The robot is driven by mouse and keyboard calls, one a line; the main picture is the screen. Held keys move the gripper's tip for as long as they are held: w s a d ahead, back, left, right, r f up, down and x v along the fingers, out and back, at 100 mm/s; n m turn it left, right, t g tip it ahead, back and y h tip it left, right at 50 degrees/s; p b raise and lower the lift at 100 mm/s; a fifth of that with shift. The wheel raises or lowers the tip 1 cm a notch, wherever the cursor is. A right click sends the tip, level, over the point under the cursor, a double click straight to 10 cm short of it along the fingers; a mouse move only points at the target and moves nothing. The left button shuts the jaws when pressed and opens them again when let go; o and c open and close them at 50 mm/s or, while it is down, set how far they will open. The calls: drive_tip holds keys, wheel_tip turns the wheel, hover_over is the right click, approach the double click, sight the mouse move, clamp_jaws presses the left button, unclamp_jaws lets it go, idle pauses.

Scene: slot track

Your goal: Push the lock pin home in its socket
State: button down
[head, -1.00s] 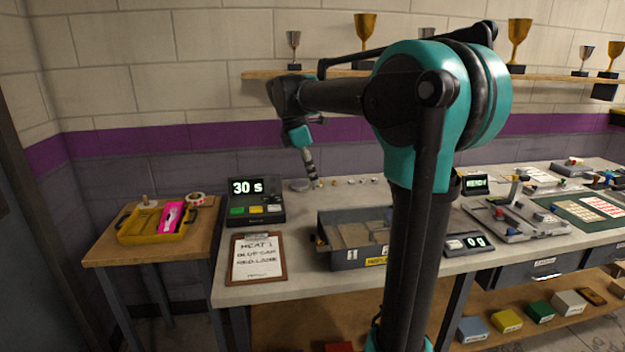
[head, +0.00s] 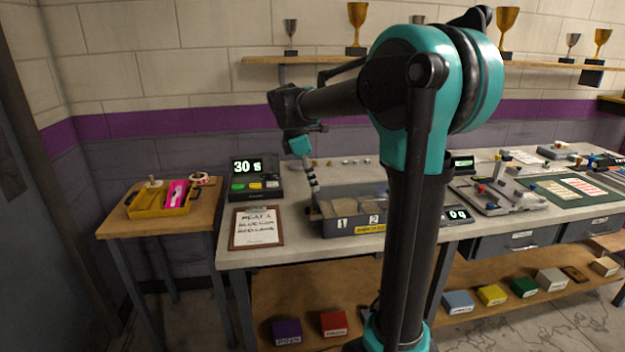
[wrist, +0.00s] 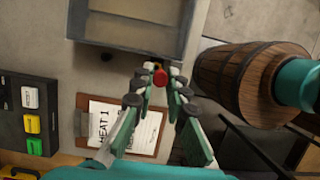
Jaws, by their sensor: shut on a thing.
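My gripper (head: 314,186) is over the bench at the left end of the grey compartment box (head: 337,227). In the wrist view my gripper (wrist: 161,70) is shut on a small red, round-ended piece (wrist: 159,79), which looks like the lock pin. The piece lies just outside the wall of the box (wrist: 122,45). Its lower end is hidden, so I cannot tell whether it touches a socket. No socket shows clearly in either view.
A clipboard (head: 256,228) lies left of the box, with a timer (head: 254,178) behind it. A yellow tray (head: 150,207) stands on a side table. A small scale display (head: 457,214) is right of the box. Small parts lie along the bench's back.

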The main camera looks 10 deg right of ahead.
hover_over(316, 213)
drive_tip(key=a, duration=0.1)
drive_tip(key=shift+f, duration=2.65)
drive_tip(key=shift+f, duration=1.3)
drive_tip(key=c, duration=1.4)
unclamp_jaws()
drive_tip(key=shift+c, duration=0.2)
drive_tip(key=v, duration=1.2)
drive_tip(key=shift+f, duration=0.1)
